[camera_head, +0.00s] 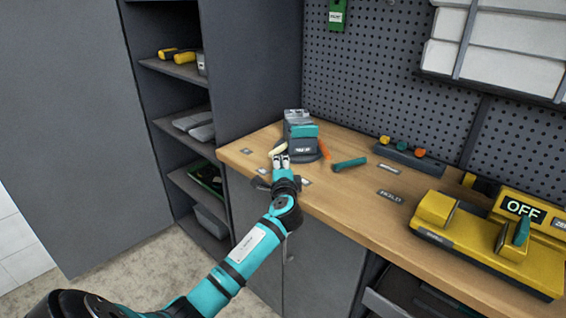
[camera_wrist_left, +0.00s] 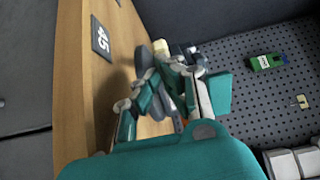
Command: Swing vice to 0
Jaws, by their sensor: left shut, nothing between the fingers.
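The vice (camera_head: 301,142), grey with a teal block (camera_head: 304,130), stands at the far left end of the wooden bench. A cream-coloured bar (camera_head: 278,148) sticks out at its left side; a cream end also shows in the left wrist view (camera_wrist_left: 160,46). My left gripper (camera_head: 281,159) is shut and empty, close in front of the vice at this bar. I cannot tell whether it touches. In the left wrist view the fingers (camera_wrist_left: 172,78) hide much of the vice. A plate marked 45 (camera_wrist_left: 101,39) lies on the bench. My right gripper is not in view.
A teal-handled tool (camera_head: 349,163) and an orange tool (camera_head: 324,148) lie right of the vice. A yellow machine (camera_head: 490,240) with an OFF sign fills the bench's right end. Pegboard stands behind, shelves (camera_head: 185,125) at left. The bench's front middle is clear.

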